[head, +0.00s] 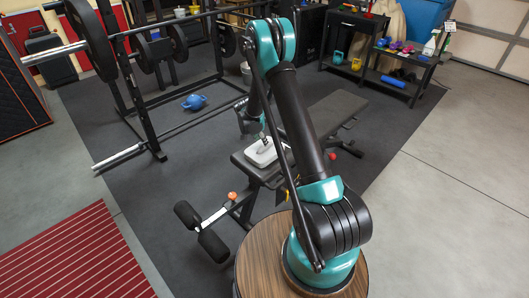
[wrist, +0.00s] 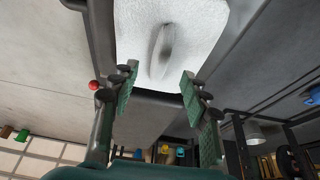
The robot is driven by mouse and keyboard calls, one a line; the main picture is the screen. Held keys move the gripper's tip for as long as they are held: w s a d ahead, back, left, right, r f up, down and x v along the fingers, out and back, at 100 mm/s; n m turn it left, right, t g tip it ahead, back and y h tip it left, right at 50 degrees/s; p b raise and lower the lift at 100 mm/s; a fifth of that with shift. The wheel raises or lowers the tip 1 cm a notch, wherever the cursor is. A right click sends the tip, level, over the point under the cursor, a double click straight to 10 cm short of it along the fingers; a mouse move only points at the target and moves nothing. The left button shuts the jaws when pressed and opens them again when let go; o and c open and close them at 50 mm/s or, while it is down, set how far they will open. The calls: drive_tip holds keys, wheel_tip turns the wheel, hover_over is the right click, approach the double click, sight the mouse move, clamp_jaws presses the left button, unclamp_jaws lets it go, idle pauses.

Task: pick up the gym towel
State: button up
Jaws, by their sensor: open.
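The gym towel is a folded white cloth (head: 262,153) lying on the black bench (head: 335,110), at its near end, in the head view. In the wrist view the towel (wrist: 200,25) fills the top middle, with a raised grey-edged fold in its centre. My gripper (wrist: 158,80) is open, with its two green-padded fingers on either side of the towel's lower part in the picture. Nothing is between the fingertips. I cannot tell how far the fingertips are from the cloth.
The squat rack with a loaded barbell (head: 90,38) stands to the left. Foam leg rollers (head: 212,245) stick out at the bench's near end. A blue kettlebell-like object (head: 194,102) lies on the black mat. A shelf with weights (head: 400,68) stands at the back right. The right floor is clear.

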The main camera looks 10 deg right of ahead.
sight(265, 149)
drive_tip(key=x, duration=0.4)
drive_tip(key=shift+w+d, duration=0.2)
drive_tip(key=shift+d, duration=0.05)
drive_tip(key=shift+w+d+f, duration=0.1)
drive_tip(key=shift+f, duration=0.3)
drive_tip(key=shift+f, duration=0.25)
clamp_jaws()
idle(0.5)
